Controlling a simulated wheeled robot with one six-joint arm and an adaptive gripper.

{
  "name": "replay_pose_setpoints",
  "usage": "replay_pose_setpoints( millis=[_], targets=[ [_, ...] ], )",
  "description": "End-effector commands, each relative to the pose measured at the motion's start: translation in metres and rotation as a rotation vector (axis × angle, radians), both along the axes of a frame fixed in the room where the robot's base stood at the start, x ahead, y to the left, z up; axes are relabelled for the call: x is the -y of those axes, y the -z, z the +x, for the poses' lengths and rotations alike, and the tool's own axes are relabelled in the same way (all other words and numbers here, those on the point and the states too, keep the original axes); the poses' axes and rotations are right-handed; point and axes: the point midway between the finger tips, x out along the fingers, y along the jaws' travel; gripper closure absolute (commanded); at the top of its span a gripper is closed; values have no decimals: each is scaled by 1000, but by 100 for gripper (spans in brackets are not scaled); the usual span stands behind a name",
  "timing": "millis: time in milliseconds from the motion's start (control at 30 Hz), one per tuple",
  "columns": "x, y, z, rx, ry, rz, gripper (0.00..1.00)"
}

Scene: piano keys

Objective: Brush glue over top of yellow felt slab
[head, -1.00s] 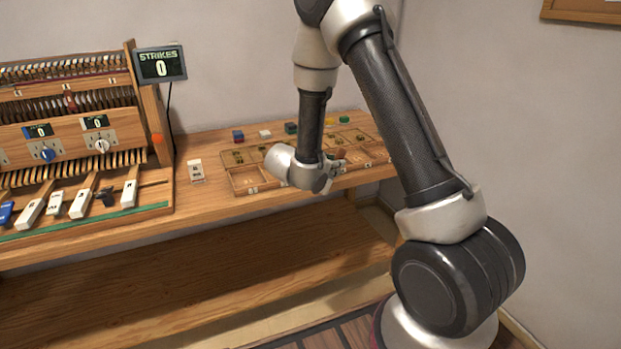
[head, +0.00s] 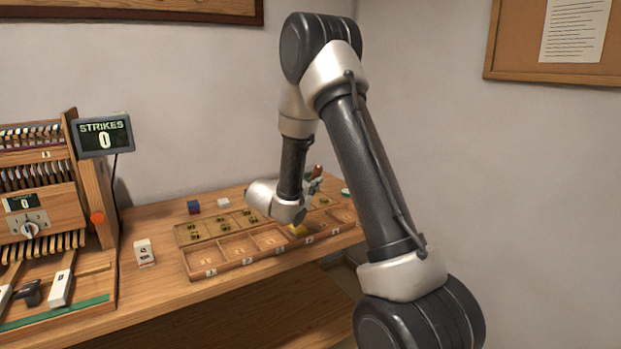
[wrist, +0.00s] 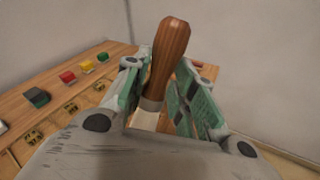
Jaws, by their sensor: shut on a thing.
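My gripper (wrist: 160,95) is shut on a brush (wrist: 168,55) with a brown wooden handle. The handle points up between the green-lined fingers, and a pale lower part shows below. In the head view my gripper (head: 313,187) is above the right part of the compartment tray, with the brush handle (head: 318,171) sticking up. A yellow patch, seemingly the felt slab (head: 298,230), lies in a front compartment just below my wrist and is partly hidden. I cannot see the bristles touching it.
The wooden tray (head: 215,271) has numbered front compartments. Blue (head: 193,207) and white (head: 223,202) blocks stand behind it. A white block (head: 144,252) stands left of it. Red (wrist: 68,77) and dark green (wrist: 36,97) blocks show in the wrist view. The piano mechanism (head: 40,210) is at left.

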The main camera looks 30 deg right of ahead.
Motion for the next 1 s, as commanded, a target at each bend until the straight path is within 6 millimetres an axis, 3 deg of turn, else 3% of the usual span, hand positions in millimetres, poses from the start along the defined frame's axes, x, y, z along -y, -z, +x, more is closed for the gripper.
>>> replay_pose_setpoints(
  millis=[200, 633, 833, 1000],
  targets=[
    [0, 16, 0, 0, 1, 0, 96],
    [-3, 18, 1, -1, -5, 0, 96],
    [-20, 21, 6, -6, -34, 1, 96],
    [-48, 24, 17, -1, -72, 3, 96]
  ],
)
